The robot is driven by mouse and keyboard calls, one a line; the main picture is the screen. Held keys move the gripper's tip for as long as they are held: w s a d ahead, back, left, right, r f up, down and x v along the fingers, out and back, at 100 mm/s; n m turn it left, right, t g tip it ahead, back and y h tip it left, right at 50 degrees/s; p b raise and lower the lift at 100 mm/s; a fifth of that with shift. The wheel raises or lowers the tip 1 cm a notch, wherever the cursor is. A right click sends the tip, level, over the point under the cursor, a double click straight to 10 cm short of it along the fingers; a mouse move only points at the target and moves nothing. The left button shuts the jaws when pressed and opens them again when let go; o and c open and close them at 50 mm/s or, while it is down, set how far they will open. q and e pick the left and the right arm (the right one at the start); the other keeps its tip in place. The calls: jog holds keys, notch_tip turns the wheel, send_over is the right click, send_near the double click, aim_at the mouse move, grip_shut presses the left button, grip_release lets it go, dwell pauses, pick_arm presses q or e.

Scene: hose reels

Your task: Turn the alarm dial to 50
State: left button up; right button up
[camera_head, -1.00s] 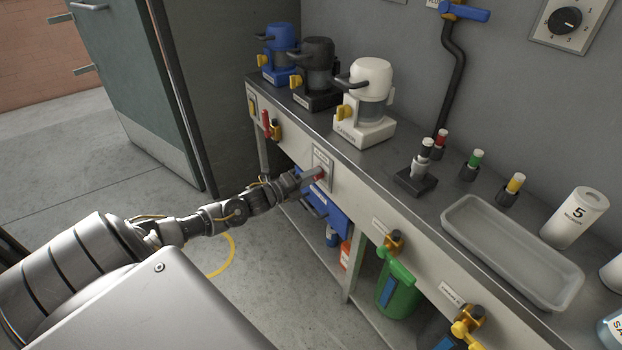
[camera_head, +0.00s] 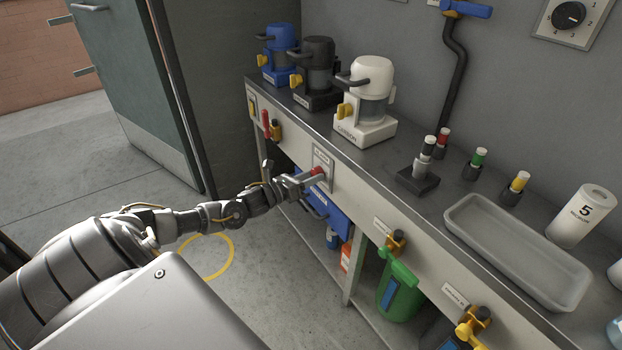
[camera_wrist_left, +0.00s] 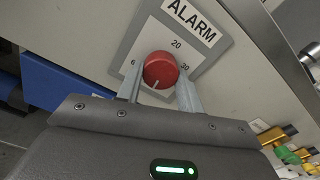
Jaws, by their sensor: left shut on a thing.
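The alarm dial (camera_wrist_left: 160,70) is a red round knob on a white plate marked ALARM (camera_wrist_left: 191,20) on the bench's front panel. Around it the wrist view shows 20 at the top, 30 at the right and a 6 at the left, partly covered. A pale mark on the knob's face points down in that view. My left gripper (camera_wrist_left: 160,78) is shut on the knob, one finger on each side. In the head view the dial (camera_head: 318,171) shows small and red at the tip of my left gripper (camera_head: 313,178). My right gripper is not in view.
The bench top holds blue, black and white machines (camera_head: 370,100), several coloured-cap holders and a grey tray (camera_head: 515,250). A red-handled valve (camera_head: 266,122) is left of the dial. Open floor lies left.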

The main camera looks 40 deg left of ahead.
pick_arm(q)
jog(key=shift+m, duration=0.6)
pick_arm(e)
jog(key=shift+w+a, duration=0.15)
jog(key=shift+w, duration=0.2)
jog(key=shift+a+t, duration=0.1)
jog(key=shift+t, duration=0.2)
pick_arm(q)
jog(key=o, duration=1)
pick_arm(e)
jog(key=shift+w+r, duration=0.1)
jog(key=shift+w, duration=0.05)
pick_arm(q)
jog(key=p+v, duration=0.1)
jog(key=v, duration=1)
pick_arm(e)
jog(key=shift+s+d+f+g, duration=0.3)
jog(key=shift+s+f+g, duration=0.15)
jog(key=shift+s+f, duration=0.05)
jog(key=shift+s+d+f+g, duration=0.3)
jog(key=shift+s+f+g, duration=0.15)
pick_arm(q)
jog(key=shift+w, duration=0.1)
